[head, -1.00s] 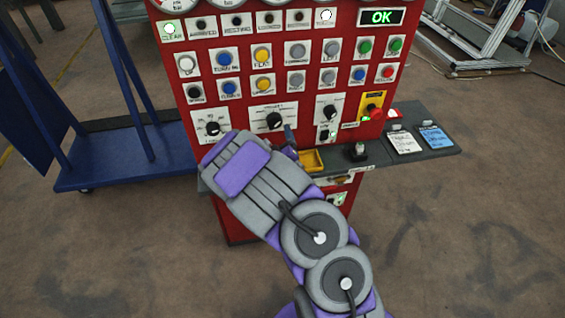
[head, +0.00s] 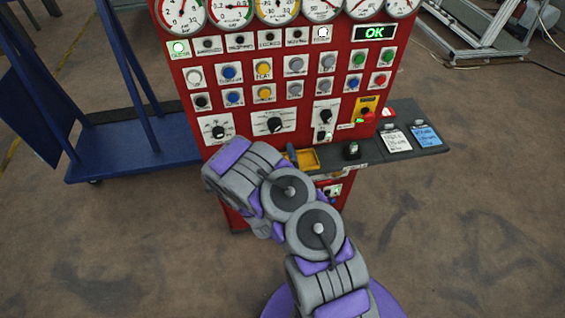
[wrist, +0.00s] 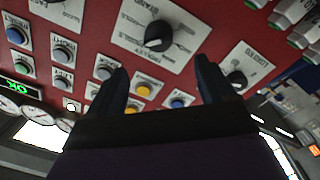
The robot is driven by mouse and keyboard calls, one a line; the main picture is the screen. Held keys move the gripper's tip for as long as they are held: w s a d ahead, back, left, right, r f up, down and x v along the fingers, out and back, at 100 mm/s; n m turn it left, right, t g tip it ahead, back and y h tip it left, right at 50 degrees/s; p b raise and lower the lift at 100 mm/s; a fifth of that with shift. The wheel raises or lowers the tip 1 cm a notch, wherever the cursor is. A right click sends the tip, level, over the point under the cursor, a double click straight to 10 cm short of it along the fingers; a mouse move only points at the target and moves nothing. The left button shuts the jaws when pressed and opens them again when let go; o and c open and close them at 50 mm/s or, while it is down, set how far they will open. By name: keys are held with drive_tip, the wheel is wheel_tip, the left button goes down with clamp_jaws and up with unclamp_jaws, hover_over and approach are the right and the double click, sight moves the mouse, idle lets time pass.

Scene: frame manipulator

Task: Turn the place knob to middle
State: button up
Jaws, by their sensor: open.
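Three black rotary knobs on white plates sit low on the red panel: left (head: 218,132), middle (head: 275,125) on the widest plate, and right (head: 325,116). The plate lettering is too small or blurred to tell which is the place knob. The wrist view sees the panel upside down. There, the middle knob (wrist: 158,36) lies just beyond and between my fingertips, apart from them, and the left knob (wrist: 237,78) shows to the right. My gripper (wrist: 161,66) is open and empty. In the head view my arm mostly hides it; a dark blue finger (head: 291,155) shows below the middle knob.
Rows of push buttons and gauges (head: 278,8) fill the panel above. A red emergency button (head: 368,117) is at right. A grey shelf (head: 430,140) with a yellow tray (head: 306,158), a joystick (head: 352,149) and cards juts out below. A blue cart (head: 120,160) stands left.

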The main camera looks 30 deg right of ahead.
drive_tip(key=shift+p+v, duration=1.5)
drive_tip(key=shift+v, duration=1.05)
drive_tip(key=shift+f, duration=0.1)
drive_tip(key=w+d+m+g+h+b, duration=0.1)
drive_tip(key=w+d+m+g+h, duration=0.1)
drive_tip(key=d+m+g+h, duration=0.3)
drive_tip(key=s+a+r+m+g+y+b, duration=0.1)
drive_tip(key=s+a+r+g+y+b, duration=0.1)
drive_tip(key=s+a+r+g+y, duration=0.55)
drive_tip(key=s+a+r+m+g+y+b, duration=0.2)
drive_tip(key=s+a+r, duration=0.3)
drive_tip(key=a, duration=0.5)
drive_tip(key=s+r+n+g+b, duration=0.1)
drive_tip(key=s+r, duration=0.3)
drive_tip(key=s, duration=0.7)
drive_tip(key=s+a+r+n+g+y, duration=0.1)
drive_tip(key=s+r+n+g, duration=0.2)
drive_tip(key=s, duration=0.9)
drive_tip(key=shift+r+g+b, duration=0.35)
drive_tip(key=shift+r+b, duration=0.05)
drive_tip(key=shift+r, duration=0.4)
